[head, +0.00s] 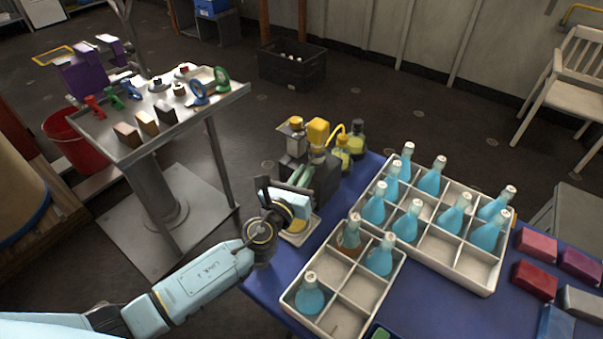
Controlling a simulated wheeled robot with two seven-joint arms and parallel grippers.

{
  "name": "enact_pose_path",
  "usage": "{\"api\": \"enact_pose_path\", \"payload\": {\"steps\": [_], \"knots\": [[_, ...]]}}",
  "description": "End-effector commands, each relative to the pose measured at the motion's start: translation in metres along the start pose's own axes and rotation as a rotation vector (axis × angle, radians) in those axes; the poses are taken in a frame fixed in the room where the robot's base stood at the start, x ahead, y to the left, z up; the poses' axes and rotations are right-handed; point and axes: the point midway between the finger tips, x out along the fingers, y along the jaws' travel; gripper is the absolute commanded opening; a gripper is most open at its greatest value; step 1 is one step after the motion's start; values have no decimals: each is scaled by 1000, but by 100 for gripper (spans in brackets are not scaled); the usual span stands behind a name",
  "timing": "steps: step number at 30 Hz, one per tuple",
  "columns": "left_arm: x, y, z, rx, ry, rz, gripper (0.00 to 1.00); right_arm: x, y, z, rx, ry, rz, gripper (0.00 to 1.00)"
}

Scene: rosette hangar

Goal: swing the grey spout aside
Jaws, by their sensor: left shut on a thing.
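A small dark machine (325,178) with yellow-topped parts stands at the back left corner of the blue table. The grey spout (302,174) is at its front left, a pale narrow piece mostly hidden by my gripper. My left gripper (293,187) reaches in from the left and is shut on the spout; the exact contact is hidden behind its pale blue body. A small tray (300,237) lies below the gripper at the table's edge. My right gripper is not in view.
Two white divided crates (471,277) (388,283) hold blue-filled bottles and one brown-filled bottle, right of the machine. Yellow-capped bottles (341,158) stand behind it. Red and purple blocks (535,281) lie at far right. A metal stand (130,150) with tools is at left.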

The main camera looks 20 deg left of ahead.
Motion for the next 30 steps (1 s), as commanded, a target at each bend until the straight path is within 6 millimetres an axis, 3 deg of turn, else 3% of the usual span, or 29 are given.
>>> {"api": "enact_pose_path", "payload": {"steps": [9,20,21,25,30], "knots": [[2,-16,-2,-5,-32,205,0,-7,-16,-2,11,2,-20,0],[2,-16,-3,-2,-35,227,0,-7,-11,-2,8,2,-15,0],[2,-16,-3,-2,-35,227,13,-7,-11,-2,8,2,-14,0],[2,-17,-3,-1,-35,226,30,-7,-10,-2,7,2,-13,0],[2,-18,-3,-1,-35,224,30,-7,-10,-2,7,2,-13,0]]}}
